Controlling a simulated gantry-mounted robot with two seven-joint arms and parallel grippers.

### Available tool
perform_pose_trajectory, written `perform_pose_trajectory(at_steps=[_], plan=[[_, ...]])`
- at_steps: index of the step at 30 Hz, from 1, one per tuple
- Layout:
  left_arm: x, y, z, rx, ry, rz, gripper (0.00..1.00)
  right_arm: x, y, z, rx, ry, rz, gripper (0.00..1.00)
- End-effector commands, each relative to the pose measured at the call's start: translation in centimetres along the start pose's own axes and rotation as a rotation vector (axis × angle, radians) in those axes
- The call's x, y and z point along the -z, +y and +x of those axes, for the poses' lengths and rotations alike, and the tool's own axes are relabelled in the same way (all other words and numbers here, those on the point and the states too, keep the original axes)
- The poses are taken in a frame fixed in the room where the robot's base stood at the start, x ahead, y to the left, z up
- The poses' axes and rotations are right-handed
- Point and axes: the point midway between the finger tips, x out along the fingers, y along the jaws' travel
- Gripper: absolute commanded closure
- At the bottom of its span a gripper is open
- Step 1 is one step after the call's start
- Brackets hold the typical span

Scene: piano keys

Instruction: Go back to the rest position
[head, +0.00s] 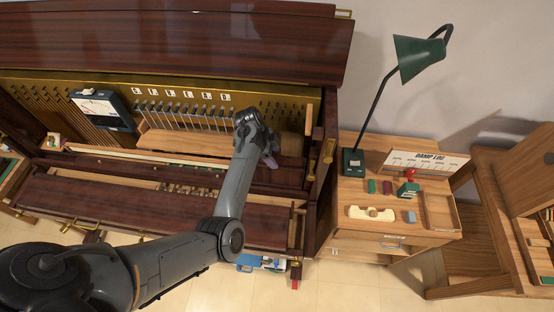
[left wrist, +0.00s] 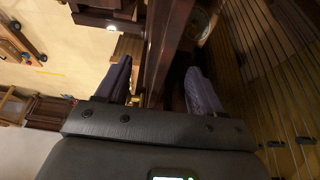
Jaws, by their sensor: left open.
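My left gripper (head: 270,160) is at the right end of the open piano's inside in the head view. Its arm comes in from the lower left and crosses over the piano's front edge. In the left wrist view the gripper (left wrist: 160,90) has its two purple-padded fingers wide apart, with nothing held between them. A dark wooden piano part (left wrist: 162,45) shows between and beyond the fingers; I cannot tell if they touch it. The opened piano (head: 180,50) fills the left and middle of the head view. My right gripper does not show.
A wooden side table (head: 350,195) stands right of the piano, with a green lamp (head: 418,58), a "Damp Log" card (head: 425,160) and small blocks. A meter (head: 100,107) sits at the piano's left. Floor (head: 340,290) shows in front.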

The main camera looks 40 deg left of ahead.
Motion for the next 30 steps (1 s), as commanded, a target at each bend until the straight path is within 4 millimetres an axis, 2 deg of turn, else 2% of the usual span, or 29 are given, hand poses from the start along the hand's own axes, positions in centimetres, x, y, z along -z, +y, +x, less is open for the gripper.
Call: perform_pose_trajectory(at_steps=[6,12,18,30], plan=[[-0.1,-0.1,-3.7,0.004,-0.002,-0.001,0.33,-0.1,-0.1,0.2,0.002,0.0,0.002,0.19],[0.0,0.0,-5.8,0.002,-0.001,0.0,0.33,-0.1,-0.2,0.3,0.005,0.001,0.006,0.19],[0.0,0.0,-6.4,0.001,-0.001,0.0,0.33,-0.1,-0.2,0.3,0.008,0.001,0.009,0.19],[-0.1,0.1,-6.5,0.002,-0.004,-0.004,0.33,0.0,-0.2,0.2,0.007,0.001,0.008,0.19]])
